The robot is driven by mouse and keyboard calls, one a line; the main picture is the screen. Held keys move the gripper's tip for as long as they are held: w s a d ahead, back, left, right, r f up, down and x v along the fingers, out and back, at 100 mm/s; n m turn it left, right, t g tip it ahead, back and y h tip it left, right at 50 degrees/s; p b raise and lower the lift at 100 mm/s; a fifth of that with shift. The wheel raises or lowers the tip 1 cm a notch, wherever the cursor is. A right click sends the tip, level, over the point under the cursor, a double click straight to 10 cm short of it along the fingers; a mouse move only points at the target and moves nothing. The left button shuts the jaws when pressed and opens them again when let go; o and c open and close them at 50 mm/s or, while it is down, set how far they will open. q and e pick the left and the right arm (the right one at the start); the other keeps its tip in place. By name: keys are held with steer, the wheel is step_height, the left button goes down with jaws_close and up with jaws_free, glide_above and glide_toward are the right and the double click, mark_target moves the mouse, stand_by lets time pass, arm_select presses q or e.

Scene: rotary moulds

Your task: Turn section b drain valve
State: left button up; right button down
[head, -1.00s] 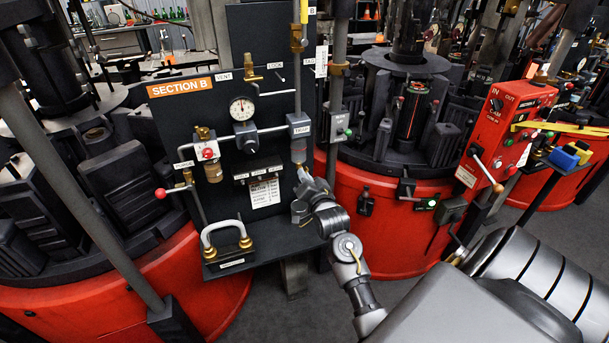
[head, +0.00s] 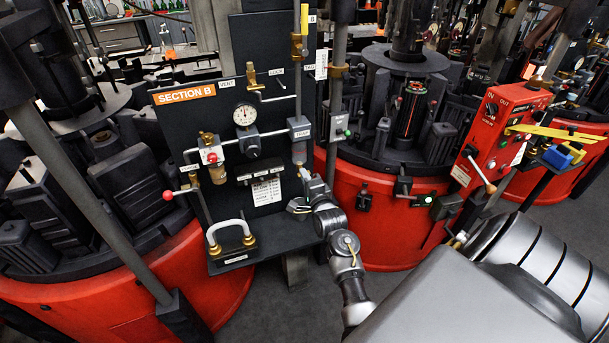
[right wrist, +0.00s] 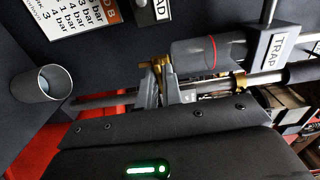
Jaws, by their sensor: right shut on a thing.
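The orange SECTION B sign (head: 185,94) tops a dark panel in the head view. On its right side hangs the grey TRAP block (head: 299,129), with a clear glass cylinder (head: 299,153) below it. My right gripper (head: 301,205) is at the lower end of this line. In the right wrist view, my right gripper (right wrist: 163,85) is shut on a small brass drain valve (right wrist: 157,64) at the end of the glass cylinder (right wrist: 205,54), which has a red ring. The fingers hide part of the valve. My left gripper is not in view.
A round gauge (head: 245,115), a red-knobbed valve (head: 211,157) and a white looped pipe (head: 229,233) sit left on the panel. A grey cup (right wrist: 41,84) is near the fingers. A red control box (head: 497,137) stands right; red mould bases flank the panel.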

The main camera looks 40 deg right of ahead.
steer(key=shift+r+m, duration=0.1)
steer(key=shift+m, duration=0.5)
steer(key=c, duration=1.6)
jaws_free()
steer(key=shift+w, duration=0.1)
steer(key=shift+o, duration=0.2)
steer(key=shift+p, duration=0.3)
steer(key=p+v, duration=0.5)
steer(key=v, duration=0.6)
